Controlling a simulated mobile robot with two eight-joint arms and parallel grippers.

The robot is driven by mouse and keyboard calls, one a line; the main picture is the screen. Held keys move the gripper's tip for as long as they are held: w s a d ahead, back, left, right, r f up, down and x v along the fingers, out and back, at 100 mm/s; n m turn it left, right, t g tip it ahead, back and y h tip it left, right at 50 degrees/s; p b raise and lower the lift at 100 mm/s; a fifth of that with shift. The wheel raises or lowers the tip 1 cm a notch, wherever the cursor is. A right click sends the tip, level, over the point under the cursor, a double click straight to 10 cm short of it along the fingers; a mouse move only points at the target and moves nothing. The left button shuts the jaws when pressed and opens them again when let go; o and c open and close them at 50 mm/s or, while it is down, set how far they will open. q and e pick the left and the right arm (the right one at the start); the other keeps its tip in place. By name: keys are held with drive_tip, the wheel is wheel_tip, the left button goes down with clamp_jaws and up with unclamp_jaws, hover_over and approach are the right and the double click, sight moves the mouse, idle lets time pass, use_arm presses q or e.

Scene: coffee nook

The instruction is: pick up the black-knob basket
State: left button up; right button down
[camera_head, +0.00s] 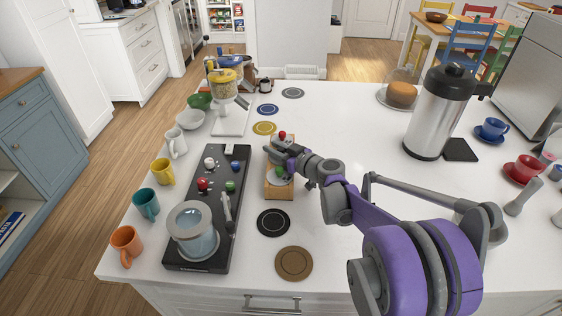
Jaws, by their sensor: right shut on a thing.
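A small wooden stand (271,190) is on the white counter, right of the black coffee unit. A red knob (282,134) shows at its far end and a green knob (280,172) nearer to me. My right gripper (277,147) is at the stand between these two knobs, its arm coming in from the right. It is shut on what appears to be the black-knob basket; the fingers hide the black knob and most of that basket. I cannot tell whether it is lifted. My left gripper is not in view.
The black unit (208,251) with white, red, green and blue knobs and a glass jar (192,228) stands left of the stand. Round coasters, such as the black one (273,222), lie nearby. Mugs line the left edge. A tall steel dispenser (436,115) stands right.

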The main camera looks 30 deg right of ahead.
wheel_tip(320, 180, up, 10)
drive_tip(key=p, duration=0.1)
idle(0.6)
